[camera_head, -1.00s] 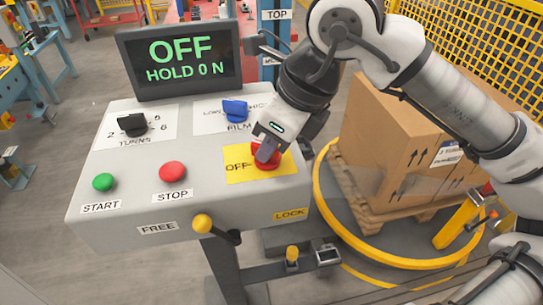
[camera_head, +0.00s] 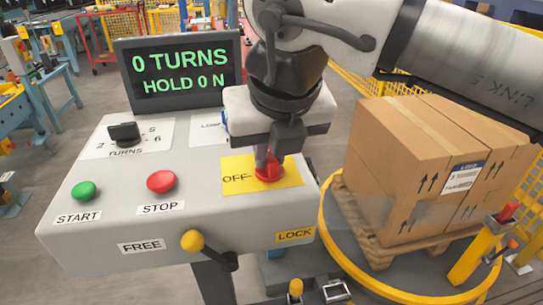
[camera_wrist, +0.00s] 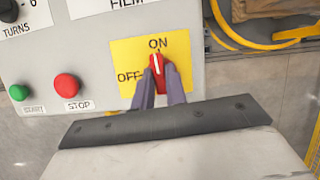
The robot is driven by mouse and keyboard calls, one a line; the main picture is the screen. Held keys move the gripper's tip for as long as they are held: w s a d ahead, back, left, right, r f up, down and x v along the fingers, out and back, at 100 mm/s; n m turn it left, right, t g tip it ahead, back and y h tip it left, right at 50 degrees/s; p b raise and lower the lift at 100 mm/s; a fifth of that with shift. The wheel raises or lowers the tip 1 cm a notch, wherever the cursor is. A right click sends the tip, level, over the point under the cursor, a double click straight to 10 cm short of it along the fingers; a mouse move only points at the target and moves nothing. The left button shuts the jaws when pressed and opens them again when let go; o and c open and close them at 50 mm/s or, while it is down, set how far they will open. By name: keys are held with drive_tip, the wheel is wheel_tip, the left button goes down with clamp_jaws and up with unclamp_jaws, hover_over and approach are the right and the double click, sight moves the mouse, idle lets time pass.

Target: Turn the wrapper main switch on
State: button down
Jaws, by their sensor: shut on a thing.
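The red main switch (camera_head: 269,173) sits on a yellow plate (camera_head: 235,184) at the right of the grey control panel (camera_head: 120,215). My gripper (camera_head: 268,158) reaches down from above and its fingers are shut on the switch knob. In the wrist view the red knob (camera_wrist: 157,65) is between the two fingertips (camera_wrist: 157,82), with its white line pointing up to the word ON; OFF is at the left. The display (camera_head: 183,74) reads "0 TURNS" and "HOLD 0 N" in green. My gripper hides part of the plate in the head view.
The panel also carries a green START button (camera_head: 84,191), a red STOP button (camera_head: 161,182), a black TURNS knob (camera_head: 124,133) and a yellow-knobbed lever (camera_head: 192,241) between FREE and LOCK. Cardboard boxes (camera_head: 405,170) stand on a pallet on the yellow-rimmed turntable at the right.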

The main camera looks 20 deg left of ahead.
drive_tip(key=shift+r+m, duration=0.1)
drive_tip(key=shift+m, duration=0.4)
drive_tip(key=c, duration=1.4)
unclamp_jaws()
drive_tip(key=shift+c, duration=0.2)
drive_tip(key=p+v, duration=0.2)
drive_tip(key=v, duration=1.1)
drive_tip(key=shift+s+r, duration=0.3)
drive_tip(key=shift+s, duration=0.05)
drive_tip(key=shift+a, duration=0.15)
